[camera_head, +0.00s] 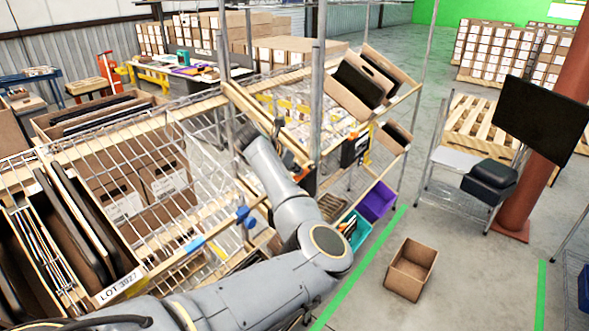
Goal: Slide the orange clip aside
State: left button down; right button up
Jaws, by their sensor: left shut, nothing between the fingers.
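My left arm comes in from the bottom left, bends at a large grey joint, and reaches up to the wire rack (150,130). My left gripper (243,134) is at the arm's far end, small and dark, close to the rack's wooden edge. It is shut with nothing held, and its fingertips are hard to make out. I cannot clearly pick out an orange clip. A small orange-and-black item (354,148) is by the rack post, right of the gripper and apart from it. My right gripper is not in view.
Tilted cartons (352,88) holding dark items sit on the upper right shelf. Purple (378,202) and teal (354,232) bins are lower down. An open carton (411,268) stands on the floor. Metal posts and wooden edges surround my left gripper. Floor to the right is mostly clear.

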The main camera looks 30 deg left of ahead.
aim_at(304, 166)
pick_arm(q)
jog(key=w, duration=0.3)
jog(key=shift+d+r+p, duration=0.1)
jog(key=shift+r+p, duration=0.05)
jog(key=shift+p, duration=0.15)
jog(key=shift+w, duration=0.6)
jog(key=shift+d, duration=0.1)
